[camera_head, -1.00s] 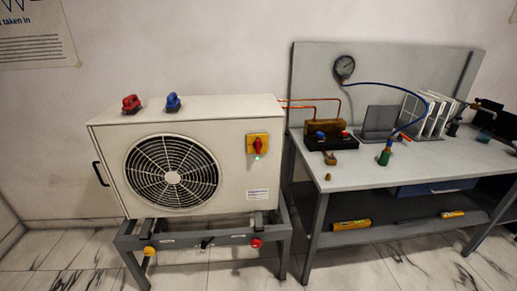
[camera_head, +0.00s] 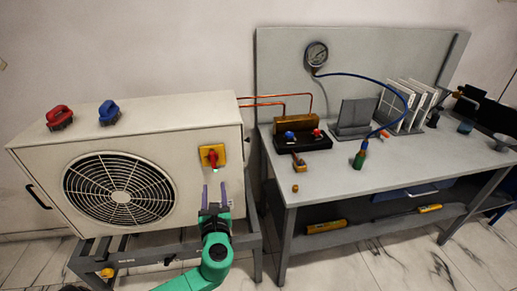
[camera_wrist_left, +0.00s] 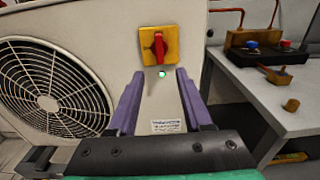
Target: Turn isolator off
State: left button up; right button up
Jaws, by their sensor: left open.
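The isolator is a red rotary handle (camera_head: 212,158) on a yellow plate (camera_head: 220,150), on the front of the white fan unit (camera_head: 185,128) near its right edge. The red handle stands upright in the left wrist view (camera_wrist_left: 159,47), with a lit green lamp (camera_wrist_left: 162,74) just below the plate. My left gripper (camera_head: 214,190) is open and empty, a little below the isolator and apart from it. In the left wrist view its purple fingers (camera_wrist_left: 156,95) point up toward the isolator, one on each side below it. My right gripper is not in view.
A grey bench (camera_head: 340,185) stands to the right, with a gauge (camera_head: 317,55), a blue hose (camera_head: 385,80) and a valve block (camera_head: 298,132) on it. Copper pipes (camera_head: 275,101) link unit and bench.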

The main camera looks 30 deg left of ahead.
aim_at(212, 158)
pick_arm(q)
jog(key=x, duration=0.8)
jog(key=r+p+x, duration=0.1)
jog(key=x, duration=0.4)
jog(key=shift+w+a+r, duration=0.1)
jog(key=shift+w+a, duration=0.2)
jog(key=shift+a, duration=0.05)
grip_shut()
